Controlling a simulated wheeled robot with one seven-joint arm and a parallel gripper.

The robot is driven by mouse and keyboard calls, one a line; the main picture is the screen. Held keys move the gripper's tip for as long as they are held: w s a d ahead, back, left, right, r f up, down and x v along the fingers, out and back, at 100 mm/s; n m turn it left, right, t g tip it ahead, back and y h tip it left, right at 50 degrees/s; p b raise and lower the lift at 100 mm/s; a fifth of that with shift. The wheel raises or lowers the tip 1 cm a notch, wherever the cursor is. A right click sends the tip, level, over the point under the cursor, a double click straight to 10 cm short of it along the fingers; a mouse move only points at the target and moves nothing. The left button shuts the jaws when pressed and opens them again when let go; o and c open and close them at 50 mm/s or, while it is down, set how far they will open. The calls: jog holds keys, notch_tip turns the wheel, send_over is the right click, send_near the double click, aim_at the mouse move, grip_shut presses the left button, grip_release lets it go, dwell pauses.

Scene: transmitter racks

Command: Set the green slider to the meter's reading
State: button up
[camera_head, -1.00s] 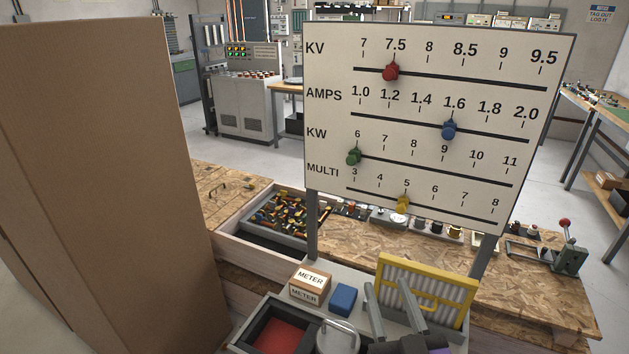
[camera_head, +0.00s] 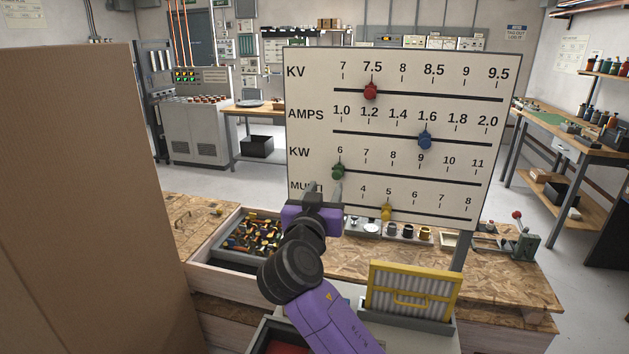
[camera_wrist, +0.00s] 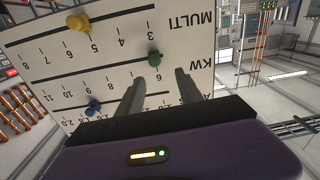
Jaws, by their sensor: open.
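The green slider (camera_head: 338,171) is on the KW row, at the 6 mark at the row's left end. It also shows upside down in the wrist view (camera_wrist: 154,59). My gripper (camera_head: 325,187) is open and empty in front of the white scale board (camera_head: 400,65), just below and left of the green slider in the head view. In the wrist view the slider lies just beyond the gap between the two fingertips (camera_wrist: 160,78), and I see no contact. My arm covers part of the MULTI label. No meter dial or reading is visible.
Other sliders sit nearby: red (camera_head: 370,90) at 7.5 KV, blue (camera_head: 425,139) near 1.6 AMPS, yellow (camera_head: 387,212) near 5 on MULTI. A tall brown panel (camera_head: 70,200) blocks the left. A yellow-framed ribbed piece (camera_head: 413,291) stands below the board.

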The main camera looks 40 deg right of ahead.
aim_at(336, 175)
jog(key=shift+m, duration=0.4)
jog(key=x, duration=0.2)
jog(key=p+x, duration=0.1)
jog(key=x, duration=0.1)
jog(key=p+x, duration=0.1)
jog(key=x, duration=0.1)
jog(key=shift+s+d+f, duration=0.15)
jog(key=shift+s+d, duration=0.05)
jog(key=shift+d, duration=0.2)
jog(key=shift+w+d+f, duration=0.15)
jog(key=shift+w+d, duration=0.25)
jog(key=shift+d, duration=0.15)
grip_shut()
dwell(0.3)
